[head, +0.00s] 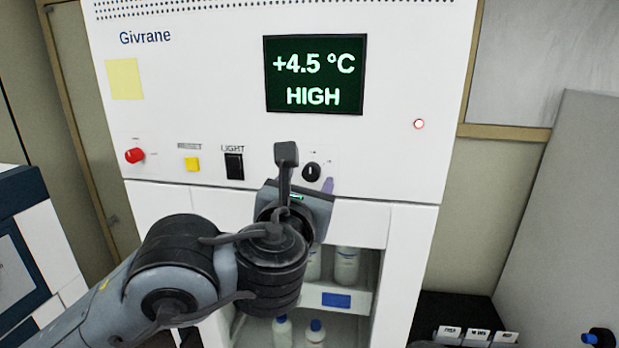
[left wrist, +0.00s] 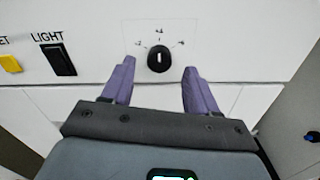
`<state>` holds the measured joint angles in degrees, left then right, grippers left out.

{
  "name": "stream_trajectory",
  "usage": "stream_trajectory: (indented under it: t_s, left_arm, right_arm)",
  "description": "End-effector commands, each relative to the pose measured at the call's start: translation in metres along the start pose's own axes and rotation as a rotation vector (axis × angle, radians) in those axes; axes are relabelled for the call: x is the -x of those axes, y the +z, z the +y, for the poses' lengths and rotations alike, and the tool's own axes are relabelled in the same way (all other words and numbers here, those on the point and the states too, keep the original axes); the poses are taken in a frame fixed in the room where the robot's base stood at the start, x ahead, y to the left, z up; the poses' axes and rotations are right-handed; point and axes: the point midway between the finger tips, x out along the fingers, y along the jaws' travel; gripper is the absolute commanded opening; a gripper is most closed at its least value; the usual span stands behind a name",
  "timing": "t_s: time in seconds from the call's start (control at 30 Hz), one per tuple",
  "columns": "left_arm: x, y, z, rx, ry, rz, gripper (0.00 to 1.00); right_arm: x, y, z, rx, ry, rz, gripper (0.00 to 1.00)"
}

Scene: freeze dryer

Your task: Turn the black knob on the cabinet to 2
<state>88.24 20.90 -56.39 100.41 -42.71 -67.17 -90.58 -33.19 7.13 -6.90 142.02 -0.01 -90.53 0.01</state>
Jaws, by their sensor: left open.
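The black knob (head: 312,172) is on the white cabinet's front panel, right of the LIGHT switch. In the left wrist view the knob (left wrist: 158,58) has a white mark pointing about straight up, with several small labels around it too small to read surely. My left gripper (head: 308,186) is in front of the panel, and one purple finger shows just below right of the knob. In the left wrist view my left gripper (left wrist: 159,66) is open, with one finger on each side of the knob and gaps between. Contact with the panel cannot be told. My right gripper is out of view.
The panel also bears a red knob (head: 134,155), a yellow button (head: 191,164), the black LIGHT switch (head: 234,166) and a display (head: 315,75) reading +4.5 °C HIGH. Below, an open shelf holds white bottles (head: 346,265). A grey panel (head: 570,200) stands at right.

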Motion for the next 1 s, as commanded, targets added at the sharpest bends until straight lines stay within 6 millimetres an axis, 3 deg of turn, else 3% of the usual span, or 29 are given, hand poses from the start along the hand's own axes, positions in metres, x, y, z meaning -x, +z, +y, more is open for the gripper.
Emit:
stream_trajectory:
  t_s: [0.3,0.67,1.0]
  left_arm:
    - [-0.029,0.001,0.001,-0.001,0.002,-0.001,0.59]
    - [-0.033,0.001,0.001,0.001,0.002,-0.002,0.59]
    - [-0.033,0.0,0.001,0.0,0.002,-0.001,0.1]
  right_arm:
    - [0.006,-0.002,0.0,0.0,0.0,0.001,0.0]
    - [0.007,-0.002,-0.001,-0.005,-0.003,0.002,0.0]
    - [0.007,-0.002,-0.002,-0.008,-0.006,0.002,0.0]
